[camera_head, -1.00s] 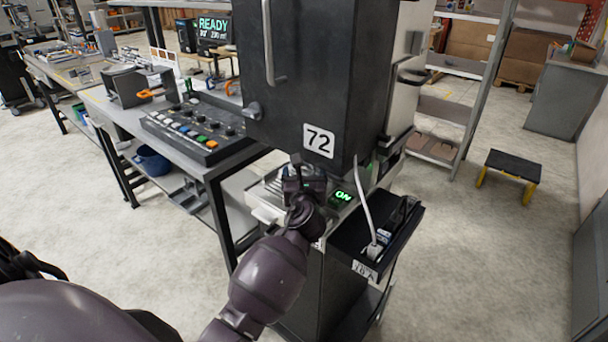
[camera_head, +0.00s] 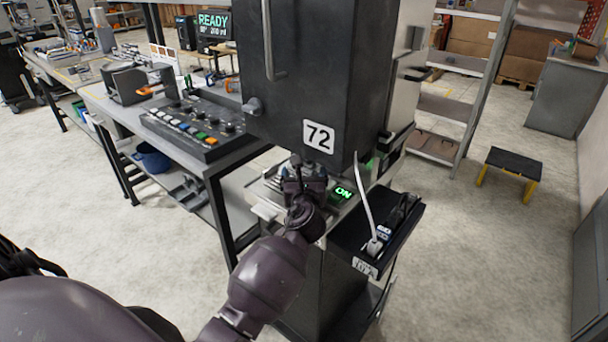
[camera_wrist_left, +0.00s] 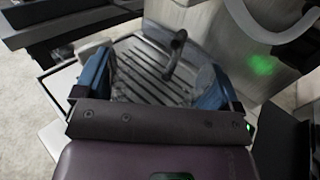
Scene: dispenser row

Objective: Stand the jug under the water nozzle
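My left gripper (camera_head: 302,178) is low in front of the dark dispenser (camera_head: 318,85) marked 72, over its drip tray. In the left wrist view its two blue fingers (camera_wrist_left: 155,80) are wide apart, and the slatted drip tray (camera_wrist_left: 140,62) shows between them. A dark curved piece (camera_wrist_left: 176,48) stands over the slats between the fingers; I cannot tell whether it is the water nozzle or a handle. I cannot make out a jug clearly in either view. The gripper and wrist hide part of the tray in the head view. My right gripper is not in view.
A lit green ON sign (camera_head: 342,193) is right of the gripper. A black side tray (camera_head: 345,237) with a pale cable (camera_head: 363,200) juts out at the right. A bench with a button panel (camera_head: 195,125) stands left. A black step stool (camera_head: 512,163) stands on open floor.

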